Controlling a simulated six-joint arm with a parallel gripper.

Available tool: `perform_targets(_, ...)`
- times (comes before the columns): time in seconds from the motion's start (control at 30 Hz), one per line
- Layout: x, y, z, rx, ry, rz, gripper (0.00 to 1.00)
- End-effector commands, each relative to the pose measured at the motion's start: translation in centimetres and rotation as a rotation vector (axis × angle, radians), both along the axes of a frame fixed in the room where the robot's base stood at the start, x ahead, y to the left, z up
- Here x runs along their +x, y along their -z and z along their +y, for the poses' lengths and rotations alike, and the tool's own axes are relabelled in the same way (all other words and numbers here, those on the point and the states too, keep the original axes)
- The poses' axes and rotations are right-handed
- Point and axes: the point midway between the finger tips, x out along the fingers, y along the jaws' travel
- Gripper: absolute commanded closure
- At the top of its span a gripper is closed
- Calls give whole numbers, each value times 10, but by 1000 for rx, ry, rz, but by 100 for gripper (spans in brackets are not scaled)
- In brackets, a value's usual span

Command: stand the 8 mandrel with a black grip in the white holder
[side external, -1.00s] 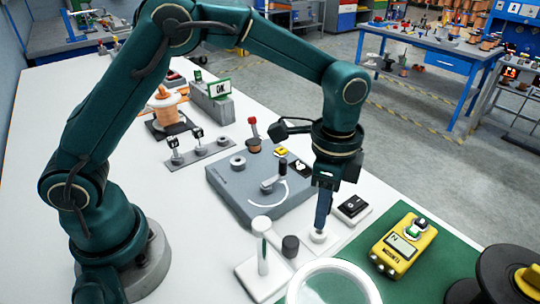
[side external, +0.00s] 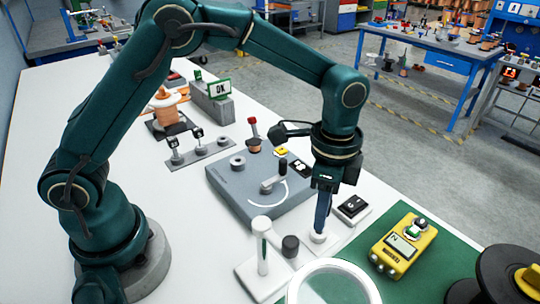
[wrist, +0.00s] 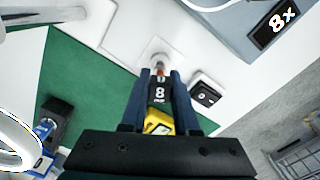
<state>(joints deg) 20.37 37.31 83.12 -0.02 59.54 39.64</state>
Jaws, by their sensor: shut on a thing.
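My gripper (wrist: 160,85) has its blue fingers shut on the 8 mandrel, whose black grip (wrist: 159,92) shows a white "8" in the wrist view. The mandrel's orange-and-metal end (wrist: 159,68) points at the white holder (wrist: 152,48). In the side view my gripper (side external: 321,226) is straight above the white holder (side external: 318,238), pointing down, and its fingers hide most of the mandrel. The end appears at or in the holder's top; I cannot tell how deep it is.
A white post (side external: 262,250) and a black knob (side external: 290,246) stand left of the holder. A black switch box (side external: 352,207) is close on the right. A grey winding plate (side external: 235,195) lies behind. A yellow meter (side external: 398,247) lies on the green mat (side external: 440,255); a white-rimmed ring (side external: 345,262) is in front.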

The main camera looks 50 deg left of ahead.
Motion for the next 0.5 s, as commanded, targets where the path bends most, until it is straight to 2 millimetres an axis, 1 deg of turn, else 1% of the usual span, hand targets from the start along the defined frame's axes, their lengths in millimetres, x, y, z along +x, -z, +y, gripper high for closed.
perform_targets(0.5, 0, 10, 0, 0, 0, 0, 100)
